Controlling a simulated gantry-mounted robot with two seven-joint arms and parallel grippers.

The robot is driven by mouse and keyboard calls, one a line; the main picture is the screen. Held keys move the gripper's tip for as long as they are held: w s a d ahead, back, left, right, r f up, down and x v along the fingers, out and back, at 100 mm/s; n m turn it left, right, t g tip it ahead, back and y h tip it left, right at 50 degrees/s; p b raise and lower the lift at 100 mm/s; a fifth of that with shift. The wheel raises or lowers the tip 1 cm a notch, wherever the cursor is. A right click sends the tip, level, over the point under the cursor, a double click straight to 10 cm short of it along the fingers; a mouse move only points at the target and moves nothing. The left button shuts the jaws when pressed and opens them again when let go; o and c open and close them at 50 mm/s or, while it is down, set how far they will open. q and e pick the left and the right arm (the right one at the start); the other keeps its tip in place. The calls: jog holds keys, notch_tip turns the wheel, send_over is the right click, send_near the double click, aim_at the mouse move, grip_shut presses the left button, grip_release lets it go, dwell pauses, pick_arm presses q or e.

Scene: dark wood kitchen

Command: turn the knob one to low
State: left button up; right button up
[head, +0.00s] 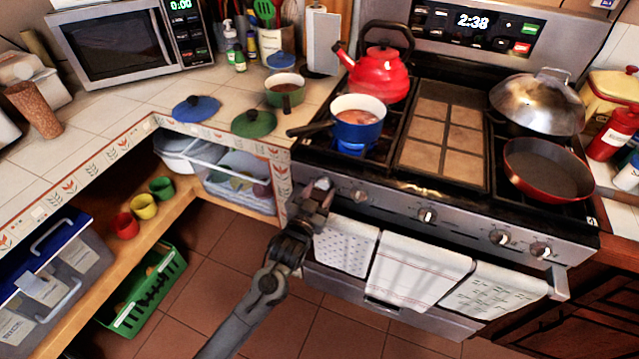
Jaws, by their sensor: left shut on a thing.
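The stove (395,205) has a row of knobs along its front panel. My left gripper (320,190) is at the left end of that row, shut on the leftmost knob, which it mostly hides. The knob's exact setting cannot be read. Another knob (360,196) shows just to the right of the gripper, and a further knob (427,214) sits near the middle. A blue pot (358,130) with reddish food stands on the front left burner, with a blue flame (350,148) under it. My right gripper is not in view.
A red kettle (380,78) stands behind the pot. The pot's dark handle (308,130) sticks out left above my gripper. Towels (410,270) hang from the oven handle below the knobs. A red pan (548,170) is on the right burner. The floor at left is partly free.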

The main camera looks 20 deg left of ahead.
pick_arm(q)
jog(key=n+p, duration=0.4)
jog(key=n, duration=0.1)
jog(key=shift+r+n+p, duration=0.15)
jog(key=shift+n+p, duration=0.15)
jog(key=shift+n, duration=0.1)
jog(key=n+p, duration=0.2)
jog(key=n, duration=0.1)
jog(key=shift+d, duration=0.1)
jog(key=shift+n+p, duration=0.5)
jog(key=shift+n, duration=0.4)
jog(key=shift+f, duration=0.2)
jog(key=o, duration=1)
jog(key=shift+o, duration=0.2)
